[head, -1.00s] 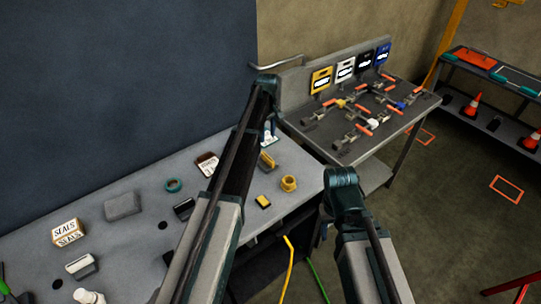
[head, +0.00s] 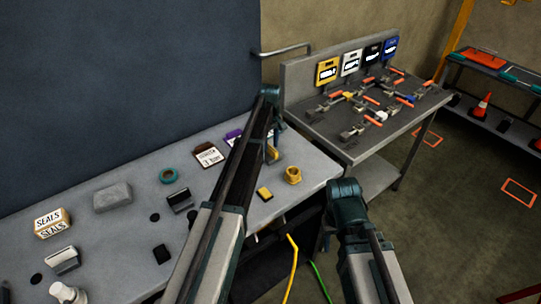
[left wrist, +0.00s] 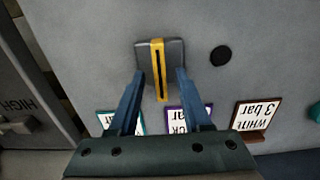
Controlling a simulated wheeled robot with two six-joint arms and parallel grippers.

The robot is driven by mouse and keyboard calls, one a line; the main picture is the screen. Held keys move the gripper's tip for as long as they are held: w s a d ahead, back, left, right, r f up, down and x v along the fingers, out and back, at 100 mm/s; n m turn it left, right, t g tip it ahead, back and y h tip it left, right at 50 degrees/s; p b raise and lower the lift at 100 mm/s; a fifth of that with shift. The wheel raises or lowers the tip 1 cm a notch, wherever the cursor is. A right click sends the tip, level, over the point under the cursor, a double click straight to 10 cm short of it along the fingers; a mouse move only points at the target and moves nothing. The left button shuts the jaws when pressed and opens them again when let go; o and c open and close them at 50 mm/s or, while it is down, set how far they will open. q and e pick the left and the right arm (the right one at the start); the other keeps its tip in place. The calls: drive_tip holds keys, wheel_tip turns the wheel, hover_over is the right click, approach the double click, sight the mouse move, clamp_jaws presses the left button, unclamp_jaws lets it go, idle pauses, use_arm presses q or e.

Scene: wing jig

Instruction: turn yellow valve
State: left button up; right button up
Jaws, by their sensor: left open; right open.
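The yellow valve (head: 348,95) shows as a small yellow body among the pipes on the valve bench, below a yellow sign plate (head: 327,72). Its handle is too small to tell apart from the several orange handles near it. My left gripper (left wrist: 160,78) is open over the nearer grey bench, away from the valve bench. Between its fingertips in the left wrist view is a grey block with a yellow slotted strip (left wrist: 160,52); contact cannot be told. In the head view my left arm mostly hides that gripper. My right arm's gripper is not visible.
The grey bench (head: 110,240) holds a SEALS box (head: 52,223), a grey block (head: 112,197), a teal ring (head: 168,175), pressure cards (head: 207,155) and a yellow fitting (head: 292,175). The valve bench (head: 365,150) stands beyond it. Yellow and green hoses hang below. Open floor lies right.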

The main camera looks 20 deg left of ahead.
use_arm(q)
wheel_tip(320, 180, down, 2)
drive_tip(key=shift+f+b, duration=0.2)
drive_tip(key=shift+b, duration=0.5)
drive_tip(key=shift+r, duration=0.1)
clamp_jaws()
